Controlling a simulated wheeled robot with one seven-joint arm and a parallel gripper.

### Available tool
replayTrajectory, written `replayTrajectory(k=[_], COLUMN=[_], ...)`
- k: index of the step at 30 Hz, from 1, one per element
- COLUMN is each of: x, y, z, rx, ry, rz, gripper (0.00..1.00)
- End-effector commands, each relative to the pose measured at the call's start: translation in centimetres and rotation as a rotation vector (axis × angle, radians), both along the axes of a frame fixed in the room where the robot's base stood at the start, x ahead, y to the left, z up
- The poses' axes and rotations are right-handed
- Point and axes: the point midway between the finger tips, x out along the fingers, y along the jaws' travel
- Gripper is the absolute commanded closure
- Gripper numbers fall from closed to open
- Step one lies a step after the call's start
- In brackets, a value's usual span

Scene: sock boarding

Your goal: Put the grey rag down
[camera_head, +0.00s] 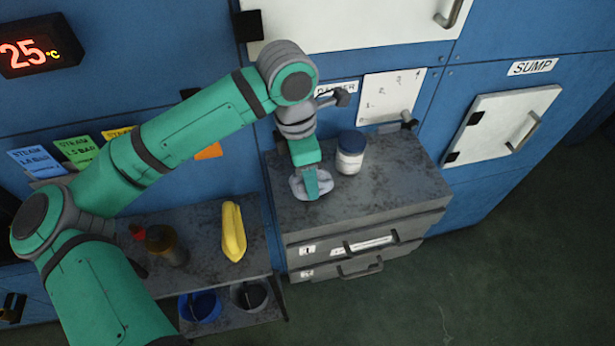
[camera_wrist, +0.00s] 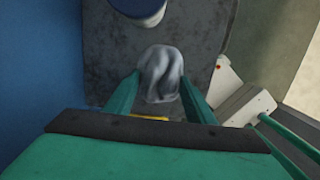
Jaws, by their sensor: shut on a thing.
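The grey rag (camera_head: 314,190) is a crumpled light-grey bundle at the top of the drawer cabinet (camera_head: 390,190), near its left side. My gripper (camera_head: 312,190) points down over the cabinet top and is shut on the rag. In the wrist view the rag (camera_wrist: 161,76) sits between the two green fingers (camera_wrist: 158,92). The rag is on or very close to the dark worn surface; I cannot tell if it touches. The gripper hides part of the rag in the head view.
A white jar with a dark blue lid (camera_head: 350,152) stands just right of the gripper on the cabinet top. The cabinet's right part is clear. A lower shelf at left holds a yellow cloth-like item (camera_head: 233,232) and a brown bottle (camera_head: 165,245). A blue panel wall (camera_head: 240,180) stands behind.

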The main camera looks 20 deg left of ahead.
Motion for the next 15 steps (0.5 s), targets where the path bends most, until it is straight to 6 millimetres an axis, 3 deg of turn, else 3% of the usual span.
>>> replayTrajectory(k=[3, 15], x=[0.0, -0.1], y=[0.0, 0.1], z=[-1.3, -1.8], rx=[-0.001, 0.000], ry=[-0.001, 0.000], rz=[0.000, 0.000], gripper=[0.69, 0.69])
